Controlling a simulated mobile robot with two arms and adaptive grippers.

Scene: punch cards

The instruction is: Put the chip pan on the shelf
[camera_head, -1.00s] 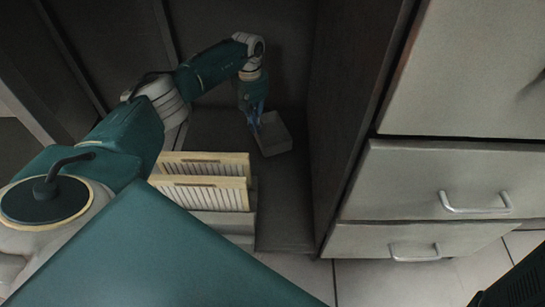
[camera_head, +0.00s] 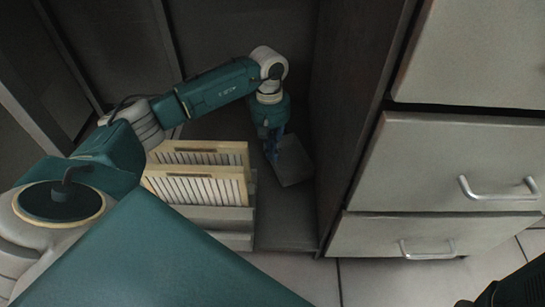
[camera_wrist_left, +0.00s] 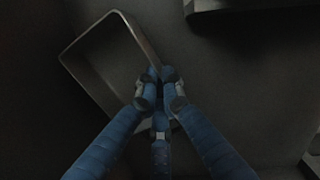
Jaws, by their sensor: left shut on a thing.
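The chip pan (camera_head: 294,172) is a shallow grey metal tray with a raised rim, low inside the dark shelf unit. My left gripper (camera_head: 274,148) reaches down into the shelf with its blue fingers at the pan's left side. In the left wrist view the pan (camera_wrist_left: 92,62) is at the upper left, tilted in the picture. The left gripper (camera_wrist_left: 158,92) is shut on the pan's near rim there. I cannot tell whether the pan's underside touches the shelf board (camera_head: 285,232). My right gripper is not clearly in view; only a dark part shows at the lower right corner.
Trays of punch cards (camera_head: 198,186) stand to the left of the pan. The shelf's dark side wall (camera_head: 345,110) is to its right. Grey drawers (camera_head: 455,165) with metal handles stand beyond that wall. Bare shelf board lies in front of the pan.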

